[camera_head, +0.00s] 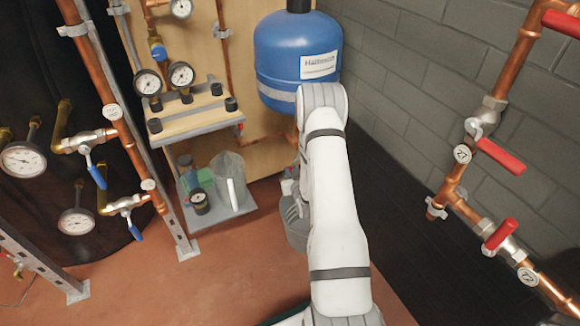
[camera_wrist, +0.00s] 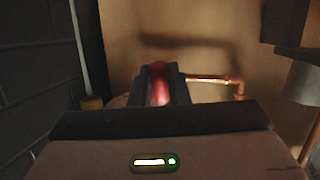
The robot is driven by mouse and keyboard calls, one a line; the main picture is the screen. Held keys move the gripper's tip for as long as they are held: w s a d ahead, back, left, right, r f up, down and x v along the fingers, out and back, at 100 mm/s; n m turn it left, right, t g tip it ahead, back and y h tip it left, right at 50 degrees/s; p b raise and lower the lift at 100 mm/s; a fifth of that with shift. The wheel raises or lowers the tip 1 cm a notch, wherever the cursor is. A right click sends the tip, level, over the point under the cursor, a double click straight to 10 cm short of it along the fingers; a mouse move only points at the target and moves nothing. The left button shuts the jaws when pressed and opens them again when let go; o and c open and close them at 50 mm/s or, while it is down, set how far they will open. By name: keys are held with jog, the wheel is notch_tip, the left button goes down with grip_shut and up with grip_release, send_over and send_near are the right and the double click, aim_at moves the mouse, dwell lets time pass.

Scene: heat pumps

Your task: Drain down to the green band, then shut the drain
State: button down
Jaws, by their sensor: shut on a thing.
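In the wrist view my gripper (camera_wrist: 161,72) is shut on a red handle (camera_wrist: 159,92), which shows between its two dark fingers. A thin copper pipe (camera_wrist: 212,79) runs to the right from behind the fingers and bends down. I take the red handle to be the drain's; its valve body is hidden.
A lower shelf with a clear jug (camera_head: 228,180) and a small gauge (camera_head: 199,201) stands left of my arm. Copper pipes with blue levers (camera_head: 97,176) are at left, and others with red levers (camera_head: 500,155) at right. The brown floor at lower left is mostly clear.

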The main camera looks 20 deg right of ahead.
jog(key=g+p, duration=0.1)
jog(key=s+r+g+p, duration=0.1)
jog(key=p, duration=0.1)
jog(key=shift+g, duration=0.4)
jog(key=shift+s+n+g+p, duration=0.25)
jog(key=shift+n+g+p, duration=0.05)
jog(key=shift+g+p, duration=0.35)
jog(key=shift+f, duration=0.1)
jog(key=c, duration=1.5)
grip_release()
jog(key=shift+p+v, duration=1.25)
jog(key=shift+v, duration=2.65)
jog(key=shift+d, duration=0.1)
